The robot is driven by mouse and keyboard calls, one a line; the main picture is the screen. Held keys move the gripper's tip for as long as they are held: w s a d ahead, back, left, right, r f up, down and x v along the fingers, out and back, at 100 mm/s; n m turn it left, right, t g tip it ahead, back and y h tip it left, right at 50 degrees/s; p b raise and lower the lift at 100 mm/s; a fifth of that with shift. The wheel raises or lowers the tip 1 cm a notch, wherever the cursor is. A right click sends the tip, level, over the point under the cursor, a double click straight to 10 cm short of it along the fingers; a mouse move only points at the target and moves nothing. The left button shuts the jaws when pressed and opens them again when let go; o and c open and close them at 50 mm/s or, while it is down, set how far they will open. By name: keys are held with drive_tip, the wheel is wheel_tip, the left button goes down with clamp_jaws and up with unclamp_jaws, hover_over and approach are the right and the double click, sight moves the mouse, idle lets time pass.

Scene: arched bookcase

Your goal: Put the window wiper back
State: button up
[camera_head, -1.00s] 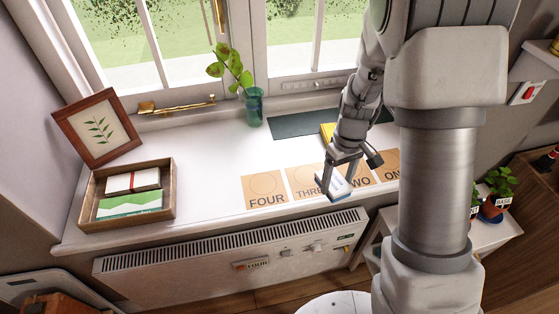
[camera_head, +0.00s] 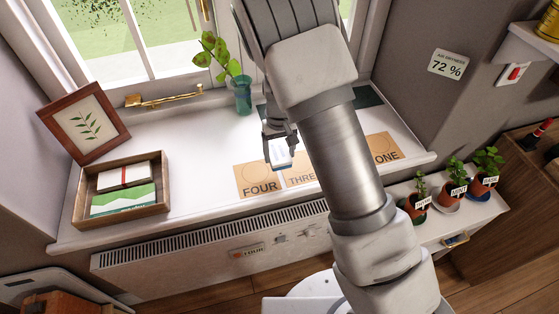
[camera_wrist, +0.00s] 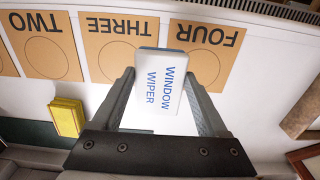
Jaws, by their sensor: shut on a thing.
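In the head view my gripper (camera_head: 280,150) holds the wiper (camera_head: 281,155) above the white sill, near the FOUR and THREE cards. The FOUR card (camera_head: 258,186) and the THREE card (camera_head: 299,181) are tan with printed circles. A dark green mat (camera_head: 367,97) lies at the back of the sill, partly hidden by my arm. It also shows in the wrist view (camera_wrist: 30,133).
A yellow block (camera_wrist: 68,117) lies by the mat. A glass vase with a plant (camera_head: 242,95) stands behind my gripper. A wooden tray (camera_head: 165,190) and a leaning picture frame (camera_head: 66,150) are at left. Bare sill (camera_head: 205,140) lies between tray and vase.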

sight(280, 155)
drive_tip(key=shift+f, duration=1.95)
drive_tip(key=shift+b, duration=0.3)
drive_tip(key=shift+f+b, duration=0.35)
drive_tip(key=shift+f, duration=0.1)
drive_tip(key=o, duration=1.3)
drive_tip(key=shift+o, duration=0.2)
drive_tip(key=shift+r, duration=0.1)
drive_tip(key=shift+r+p, duration=0.6)
drive_tip(key=shift+p, duration=0.05)
wheel_tip(280, 155, up, 12)
drive_tip(key=shift+f+p, duration=0.1)
drive_tip(key=shift+p, duration=0.5)
